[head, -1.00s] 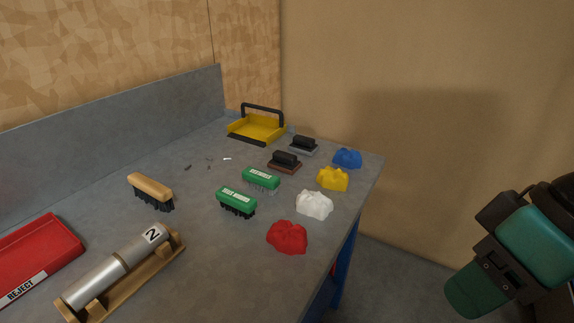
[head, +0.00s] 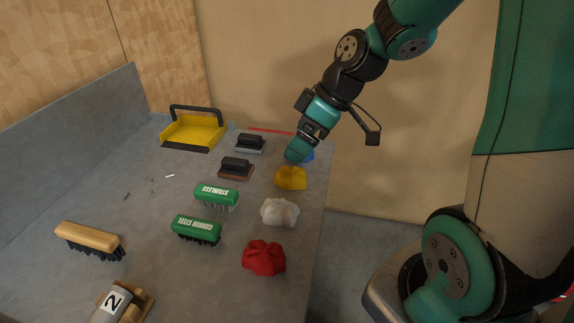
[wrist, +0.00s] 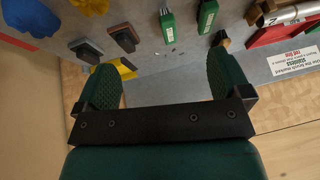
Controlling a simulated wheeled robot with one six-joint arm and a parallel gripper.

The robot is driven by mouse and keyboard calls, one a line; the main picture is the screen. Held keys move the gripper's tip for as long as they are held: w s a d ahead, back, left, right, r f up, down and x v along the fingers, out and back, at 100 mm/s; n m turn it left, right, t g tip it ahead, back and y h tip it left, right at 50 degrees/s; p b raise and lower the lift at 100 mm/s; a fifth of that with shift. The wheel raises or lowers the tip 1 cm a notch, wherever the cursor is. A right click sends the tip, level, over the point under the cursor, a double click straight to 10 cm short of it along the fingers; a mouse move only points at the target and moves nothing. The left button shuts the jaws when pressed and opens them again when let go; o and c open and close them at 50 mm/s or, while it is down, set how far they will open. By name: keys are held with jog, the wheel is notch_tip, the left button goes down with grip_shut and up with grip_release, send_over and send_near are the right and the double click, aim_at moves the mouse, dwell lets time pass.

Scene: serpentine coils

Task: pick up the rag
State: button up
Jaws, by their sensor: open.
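Several crumpled rags lie along the right side of the grey bench: a red rag (head: 264,258) nearest, then a white rag (head: 280,212), a yellow rag (head: 290,178) and a blue rag (head: 308,156) at the far end. My gripper (head: 297,152) is over the far right of the bench, partly covering the blue rag. In the wrist view my gripper (wrist: 165,75) is open, with nothing between its fingers. The blue rag (wrist: 30,18) and yellow rag (wrist: 90,5) show at that view's upper left. I cannot tell the gripper's height.
Two green brushes (head: 216,195) (head: 196,230), two dark-handled blocks (head: 236,168) (head: 250,144) and a yellow pan (head: 193,131) stand left of the rags. A wooden brush (head: 90,241) is farther left. A printed sign (wrist: 292,62), partly readable, mentions a rag.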

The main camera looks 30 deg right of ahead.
jog(key=t+p, duration=0.1)
jog(key=t, duration=0.1)
send_near(295, 170)
jog(key=p+x, duration=0.1)
jog(key=x, duration=0.1)
jog(key=p+x, duration=0.1)
jog(key=x, duration=0.2)
jog(key=shift+a+p, duration=0.35)
jog(key=shift+p, duration=0.05)
jog(key=shift+d+p+x, duration=0.1)
jog(key=shift+p+x, duration=0.5)
jog(key=shift+x, duration=0.8)
jog(key=shift+d+p+x, duration=0.15)
jog(key=shift+p+x, duration=0.45)
jog(key=shift+x, duration=0.85)
jog(key=shift+f, duration=0.1)
jog(key=shift+c, duration=0.3)
jog(key=c, duration=1)
